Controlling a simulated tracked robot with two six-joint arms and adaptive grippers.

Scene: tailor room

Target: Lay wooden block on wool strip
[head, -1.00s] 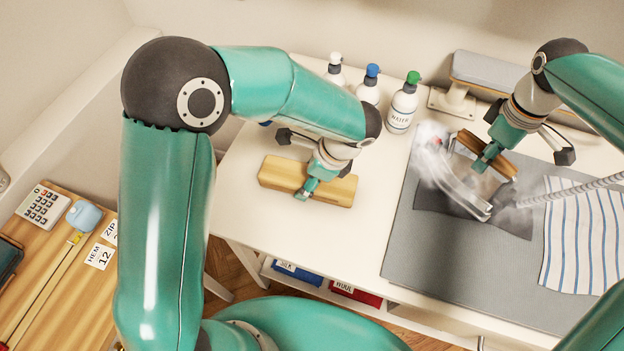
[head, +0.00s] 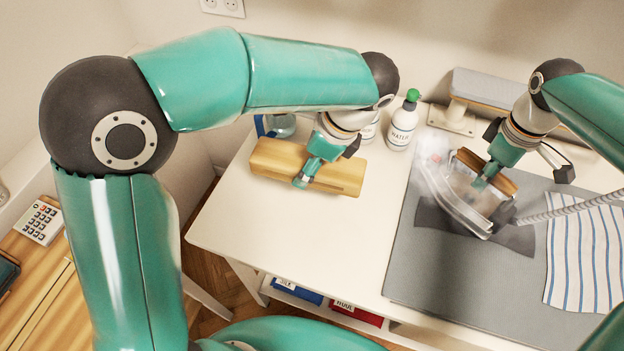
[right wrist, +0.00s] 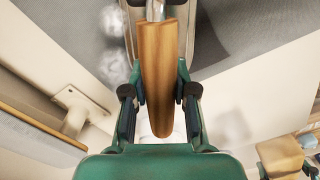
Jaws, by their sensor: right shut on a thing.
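The wooden block (head: 275,158) is a pale, long bar over the left part of the white table. My left gripper (head: 303,181) is closed across its middle, and the block appears raised off the tabletop. The block also shows at the lower right of the right wrist view (right wrist: 281,152). A dark grey cloth strip (head: 432,217), probably the wool strip, lies on the grey mat. My right gripper (head: 480,184) is shut on the wooden handle of a steaming iron (head: 455,205), which covers part of the strip. The handle fills the middle of the right wrist view (right wrist: 156,75).
The grey mat (head: 440,290) covers the table's right side, with a striped cloth (head: 585,255) on it. A water bottle (head: 402,125) and a padded stand (head: 490,88) are behind. Red (head: 358,315) and blue boxes sit below the table. The front left tabletop is clear.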

